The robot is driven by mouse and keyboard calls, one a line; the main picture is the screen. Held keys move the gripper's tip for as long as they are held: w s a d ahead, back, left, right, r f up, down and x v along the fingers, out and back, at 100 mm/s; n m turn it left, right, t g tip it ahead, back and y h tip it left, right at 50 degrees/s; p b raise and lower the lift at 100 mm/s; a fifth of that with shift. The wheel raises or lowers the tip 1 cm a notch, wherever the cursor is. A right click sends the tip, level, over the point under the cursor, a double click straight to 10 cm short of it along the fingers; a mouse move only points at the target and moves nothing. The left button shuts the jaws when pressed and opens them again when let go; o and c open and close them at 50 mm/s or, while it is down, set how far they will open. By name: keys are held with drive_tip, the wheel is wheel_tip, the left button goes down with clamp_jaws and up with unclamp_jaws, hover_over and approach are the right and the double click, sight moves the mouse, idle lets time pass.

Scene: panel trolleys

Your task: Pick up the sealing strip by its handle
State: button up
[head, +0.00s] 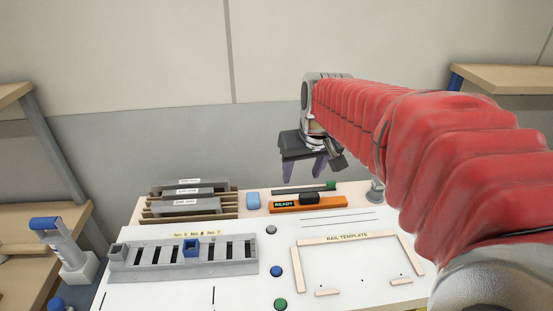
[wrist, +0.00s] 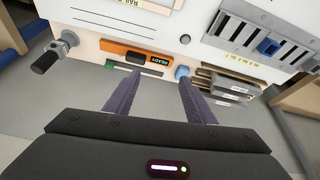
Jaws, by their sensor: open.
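A thin dark strip (head: 295,190) with a green end piece (head: 331,185) lies along the back edge of the white work surface; I take it to be the sealing strip and its handle. It also shows in the wrist view as a thin dark strip (wrist: 128,69), its green end (wrist: 110,64) left of my fingers. Just in front of it lies an orange bar (head: 280,207) marked READY, with a black block (head: 310,198) on it. My gripper (head: 304,172) is open and empty, above and behind the strip. The fingers (wrist: 160,82) point down, apart from everything.
A blue block (head: 253,201) and a rack of grey panels (head: 190,195) stand left of the strip. A grey slotted rail (head: 180,258) and a rail template (head: 346,239) lie in front. A metal post (head: 376,190) stands at the right.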

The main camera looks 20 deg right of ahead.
drive_tip(key=w+d+f, duration=0.5)
drive_tip(key=w+d, duration=0.1)
drive_tip(key=d, duration=0.4)
drive_tip(key=w+d+f+m+g, duration=0.1)
drive_tip(key=w+d+f, duration=0.4)
drive_tip(key=d, duration=0.5)
drive_tip(key=shift+w+d+f, duration=0.25)
drive_tip(key=shift+w+f, duration=0.05)
drive_tip(key=shift+w, duration=0.9)
hover_over(332, 182)
drive_tip(key=s, duration=0.2)
drive_tip(key=shift+w+a+f, duration=0.1)
drive_tip(key=shift+a+f, duration=0.05)
drive_tip(key=shift+f, duration=1.9)
drive_tip(key=shift+w+a+f, duration=0.1)
drive_tip(key=shift+a+f, duration=0.05)
drive_tip(key=shift+f, duration=1.9)
drive_tip(key=shift+m, duration=0.3)
drive_tip(key=shift+x, duration=2.6)
drive_tip(key=shift+s, duration=0.1)
drive_tip(key=c, duration=1.2)
